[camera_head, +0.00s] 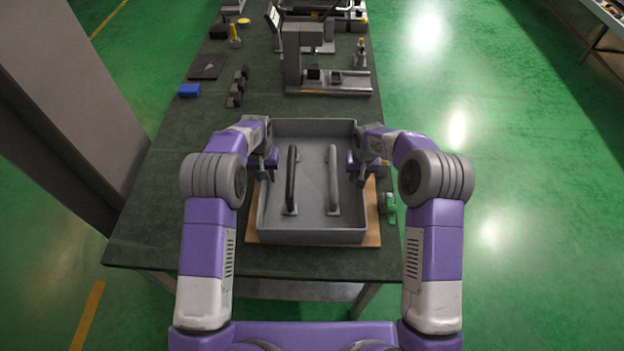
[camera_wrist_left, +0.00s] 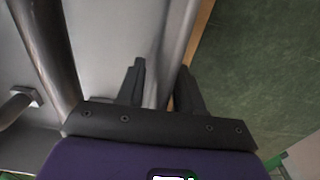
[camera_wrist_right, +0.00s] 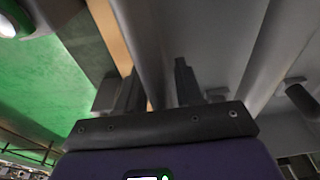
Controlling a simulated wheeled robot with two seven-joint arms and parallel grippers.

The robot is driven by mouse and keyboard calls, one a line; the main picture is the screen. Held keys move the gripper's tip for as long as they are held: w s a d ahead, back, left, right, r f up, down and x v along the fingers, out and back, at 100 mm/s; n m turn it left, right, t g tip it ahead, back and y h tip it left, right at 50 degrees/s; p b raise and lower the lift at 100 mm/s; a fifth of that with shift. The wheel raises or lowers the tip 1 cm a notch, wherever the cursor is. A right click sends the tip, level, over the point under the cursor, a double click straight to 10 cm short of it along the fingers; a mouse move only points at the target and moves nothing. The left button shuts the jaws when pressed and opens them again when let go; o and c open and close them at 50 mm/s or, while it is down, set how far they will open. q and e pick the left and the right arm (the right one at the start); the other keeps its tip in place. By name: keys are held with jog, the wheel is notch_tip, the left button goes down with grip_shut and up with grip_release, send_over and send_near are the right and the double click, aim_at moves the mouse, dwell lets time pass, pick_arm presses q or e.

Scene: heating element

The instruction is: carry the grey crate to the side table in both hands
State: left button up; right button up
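The grey crate (camera_head: 312,237) is an open, shallow box standing on the table. Two bar handles (camera_head: 333,180) stand inside it. My left gripper (camera_head: 268,170) is at the crate's left wall; in the left wrist view its fingers (camera_wrist_left: 160,75) straddle the wall (camera_wrist_left: 176,45). My right gripper (camera_head: 358,170) is at the right wall; its fingers (camera_wrist_right: 158,75) straddle that wall in the right wrist view (camera_wrist_right: 148,40). A brown sliver shows between wall and outer finger in both wrist views, so both grippers look open around the walls. The side table is not clearly identifiable.
The crate rests on a brown board (camera_head: 372,215) on the dark worktable (camera_head: 170,225). A green item (camera_head: 388,203) lies right of it. A blue box (camera_head: 189,90), dark blocks (camera_head: 238,87) and a grey machine (camera_head: 325,80) stand behind. Green floor (camera_head: 500,200) is clear at right.

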pick_arm(q)
grip_shut()
pick_arm(e)
grip_shut()
pick_arm(q)
jog(key=shift+w+r, duration=0.1)
pick_arm(e)
jog(key=shift+r, duration=0.1)
dwell(0.9)
